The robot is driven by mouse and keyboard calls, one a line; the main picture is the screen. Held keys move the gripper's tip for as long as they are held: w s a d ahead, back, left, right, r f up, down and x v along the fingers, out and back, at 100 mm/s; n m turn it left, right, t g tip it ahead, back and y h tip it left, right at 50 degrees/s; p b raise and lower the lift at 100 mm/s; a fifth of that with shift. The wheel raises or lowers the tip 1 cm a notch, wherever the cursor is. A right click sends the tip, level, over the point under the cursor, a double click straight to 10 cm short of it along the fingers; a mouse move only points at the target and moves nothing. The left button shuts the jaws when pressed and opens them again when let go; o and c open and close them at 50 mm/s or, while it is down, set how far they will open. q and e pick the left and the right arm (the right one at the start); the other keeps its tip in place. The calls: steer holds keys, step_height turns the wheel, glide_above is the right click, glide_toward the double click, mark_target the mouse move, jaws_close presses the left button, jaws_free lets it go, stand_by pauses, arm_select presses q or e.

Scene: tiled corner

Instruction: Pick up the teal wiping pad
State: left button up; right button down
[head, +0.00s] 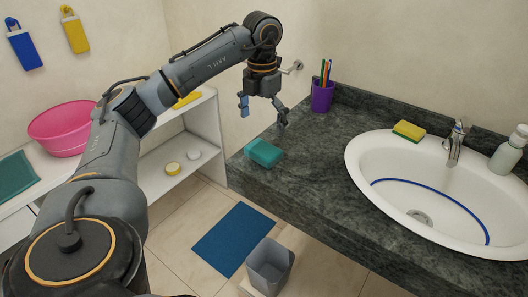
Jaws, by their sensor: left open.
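The teal wiping pad (264,152) lies on the dark stone counter (310,150), near its left front edge. My left gripper (263,114) is above the pad, a little toward the wall, with its fingers spread and pointing down. Nothing is between the fingers, and a gap separates them from the pad. My right gripper is not in the head view.
A purple cup (322,97) with brushes stands by the wall, right of my gripper. A yellow-green sponge (409,131) sits behind the white sink (375,165). A grey bin (269,266) and blue mat (234,239) are on the floor. A white shelf (202,125) stands left.

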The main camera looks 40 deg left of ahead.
mark_target(262, 149)
arm_select(q)
step_height(262, 149, down, 8)
steer(key=shift+f+p, duration=0.25)
steer(key=shift+p, duration=0.4)
steer(key=c, duration=0.7)
